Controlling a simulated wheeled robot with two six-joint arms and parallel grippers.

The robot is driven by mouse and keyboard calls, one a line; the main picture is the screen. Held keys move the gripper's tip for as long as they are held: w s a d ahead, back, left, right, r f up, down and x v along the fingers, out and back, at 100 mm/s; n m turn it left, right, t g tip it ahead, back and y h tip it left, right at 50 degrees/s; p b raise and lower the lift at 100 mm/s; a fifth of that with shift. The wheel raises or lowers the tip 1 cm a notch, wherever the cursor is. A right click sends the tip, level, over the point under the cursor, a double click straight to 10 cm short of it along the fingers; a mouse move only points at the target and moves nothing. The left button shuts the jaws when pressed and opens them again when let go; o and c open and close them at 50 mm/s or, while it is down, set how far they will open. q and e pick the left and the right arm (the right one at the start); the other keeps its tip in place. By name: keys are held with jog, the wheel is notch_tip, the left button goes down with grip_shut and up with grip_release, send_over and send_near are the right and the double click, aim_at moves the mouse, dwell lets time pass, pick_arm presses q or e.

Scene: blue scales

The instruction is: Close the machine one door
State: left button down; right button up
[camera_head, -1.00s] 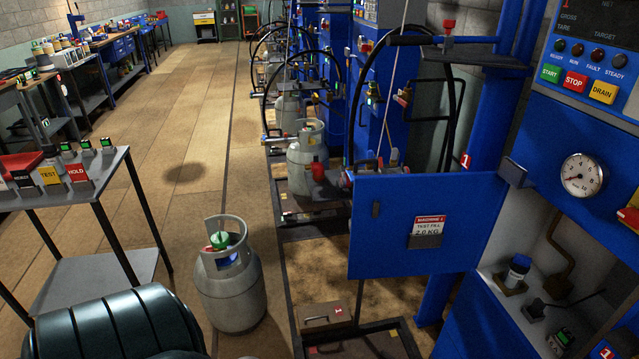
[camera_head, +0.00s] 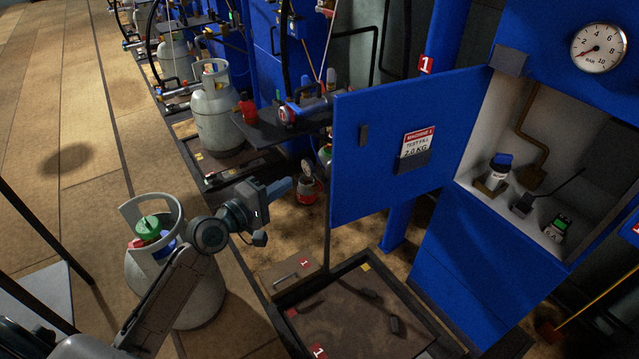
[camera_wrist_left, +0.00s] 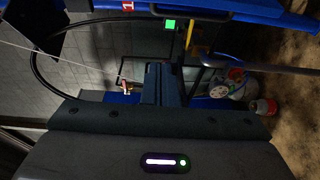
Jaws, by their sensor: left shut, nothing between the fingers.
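The blue machine one door (camera_head: 385,155) stands wide open in the head view, hinged at its right edge on the blue machine cabinet (camera_head: 475,250). It carries a red and white "MACHINE 1" label (camera_head: 418,144) and a small dark handle (camera_head: 363,135) near its free left edge. My left gripper (camera_head: 282,187) is in front of the scale bay, left of the door's free edge and apart from it in the picture. Its fingers are together and empty; they also show in the left wrist view (camera_wrist_left: 163,85). My right gripper is not in view.
A grey gas cylinder (camera_head: 190,285) stands on the floor behind my left arm. A dark floor frame (camera_head: 350,310) lies below the door. Another cylinder (camera_head: 215,115) stands farther back.

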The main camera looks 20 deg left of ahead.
pick_arm(q)
jog(key=w+d+r+p, duration=0.1)
jog(key=w+d, duration=0.4)
jog(key=d, duration=0.3)
jog(key=shift+w+p, duration=0.3)
jog(key=shift+p, duration=0.1)
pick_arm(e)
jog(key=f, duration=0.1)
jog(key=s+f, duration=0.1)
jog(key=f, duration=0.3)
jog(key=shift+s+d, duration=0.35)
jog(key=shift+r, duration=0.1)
pick_arm(q)
jog(key=shift+r, duration=0.1)
